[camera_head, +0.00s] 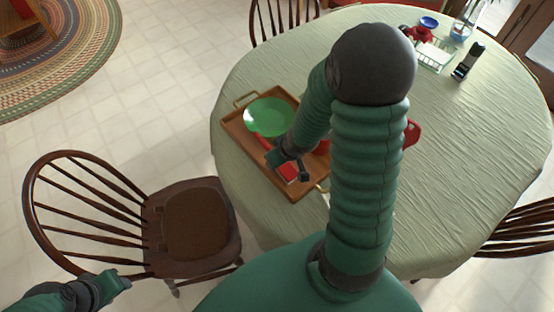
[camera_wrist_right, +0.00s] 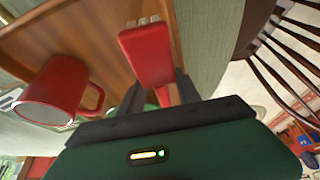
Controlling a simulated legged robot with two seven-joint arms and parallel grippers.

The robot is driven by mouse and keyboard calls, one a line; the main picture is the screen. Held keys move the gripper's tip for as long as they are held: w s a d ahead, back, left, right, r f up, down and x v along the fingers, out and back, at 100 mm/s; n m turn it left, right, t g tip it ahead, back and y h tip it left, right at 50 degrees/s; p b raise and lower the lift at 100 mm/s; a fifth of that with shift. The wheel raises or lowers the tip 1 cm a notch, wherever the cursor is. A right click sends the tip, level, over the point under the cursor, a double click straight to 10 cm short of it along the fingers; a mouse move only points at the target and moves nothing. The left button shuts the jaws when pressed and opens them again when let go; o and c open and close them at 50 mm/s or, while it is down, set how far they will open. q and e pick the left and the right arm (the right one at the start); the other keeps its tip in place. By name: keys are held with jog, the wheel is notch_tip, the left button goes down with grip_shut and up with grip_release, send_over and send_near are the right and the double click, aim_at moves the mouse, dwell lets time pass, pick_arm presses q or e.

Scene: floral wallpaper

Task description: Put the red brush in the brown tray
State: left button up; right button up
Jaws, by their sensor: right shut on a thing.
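The brown tray (camera_head: 236,124) lies on the left part of the table, with a green plate (camera_head: 268,116) in it. My right gripper (camera_head: 289,168) is shut on the red brush (camera_head: 263,141) over the near part of the tray. In the right wrist view, the brush (camera_wrist_right: 148,55) sits between my fingers (camera_wrist_right: 158,95), its pale bristles at the far end. Whether the brush touches the tray is unclear. My left gripper (camera_head: 117,282) is low at the left, away from the table; its jaws are not clear.
A red mug (camera_wrist_right: 55,90) is beside the brush in the right wrist view. A red item (camera_head: 412,133) shows partly behind my right arm. A wooden chair (camera_head: 160,220) is at left.

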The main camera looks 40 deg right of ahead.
jog(key=w+d, duration=0.1)
jog(key=w+d+p, duration=0.1)
jog(key=w+d, duration=0.1)
jog(key=shift+w, duration=0.3)
notch_tip(320, 180, down, 4)
jog(key=b, duration=0.3)
grip_shut()
jog(key=shift+r, duration=0.1)
jog(key=o, duration=1.1)
grip_release()
jog(key=shift+a, duration=0.15)
jog(key=shift+o, duration=1.1)
